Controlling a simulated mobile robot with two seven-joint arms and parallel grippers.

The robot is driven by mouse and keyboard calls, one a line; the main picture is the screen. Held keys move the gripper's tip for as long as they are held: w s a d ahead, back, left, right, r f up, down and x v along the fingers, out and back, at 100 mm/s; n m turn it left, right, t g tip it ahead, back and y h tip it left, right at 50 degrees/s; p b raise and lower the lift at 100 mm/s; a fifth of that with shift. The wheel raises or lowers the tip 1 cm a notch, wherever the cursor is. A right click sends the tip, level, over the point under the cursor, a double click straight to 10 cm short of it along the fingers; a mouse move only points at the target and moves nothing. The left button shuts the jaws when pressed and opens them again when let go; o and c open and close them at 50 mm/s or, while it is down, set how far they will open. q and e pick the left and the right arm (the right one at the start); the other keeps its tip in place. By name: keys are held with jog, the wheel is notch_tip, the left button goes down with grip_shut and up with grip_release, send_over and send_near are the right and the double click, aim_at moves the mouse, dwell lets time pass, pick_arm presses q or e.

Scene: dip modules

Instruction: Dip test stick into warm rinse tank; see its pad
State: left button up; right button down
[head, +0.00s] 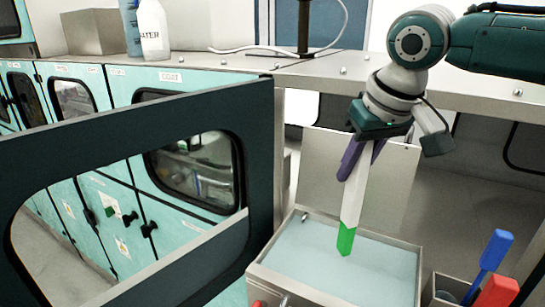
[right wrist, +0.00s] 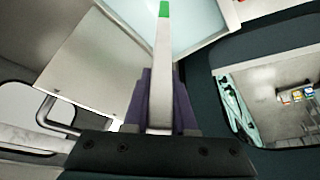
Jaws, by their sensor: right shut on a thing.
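My right gripper (head: 361,158) is shut on the upper end of a white test stick (head: 353,200), which hangs down, slightly tilted. The stick's lower end carries a green pad (head: 346,238). In the head view the pad appears over the tank (head: 408,245), a metal box with pale blue liquid; I cannot tell whether it touches the liquid. In the right wrist view the stick (right wrist: 162,70) runs from between the purple fingers (right wrist: 160,105) up to its green pad (right wrist: 164,9), which appears against the pale liquid. My left gripper is not in view.
An open dark door (head: 262,150) with a window stands left of the tank. A raised metal lid (head: 345,165) stands behind it. A holder (head: 450,285) with a blue-handled tool (head: 490,255) and a red one (head: 497,292) is at the right. A bottle (head: 152,35) stands on the counter.

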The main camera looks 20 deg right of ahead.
aim_at(344, 224)
jog(key=shift+f+b, duration=0.45)
jog(key=shift+f, duration=0.3)
pick_arm(q)
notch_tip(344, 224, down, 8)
jog(key=b, duration=0.6)
pick_arm(e)
jog(key=shift+f, duration=5.25)
pick_arm(q)
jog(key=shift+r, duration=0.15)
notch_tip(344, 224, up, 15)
jog(key=p, duration=1.5)
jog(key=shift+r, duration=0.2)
pick_arm(e)
notch_tip(344, 224, up, 15)
jog(key=shift+f, duration=0.15)
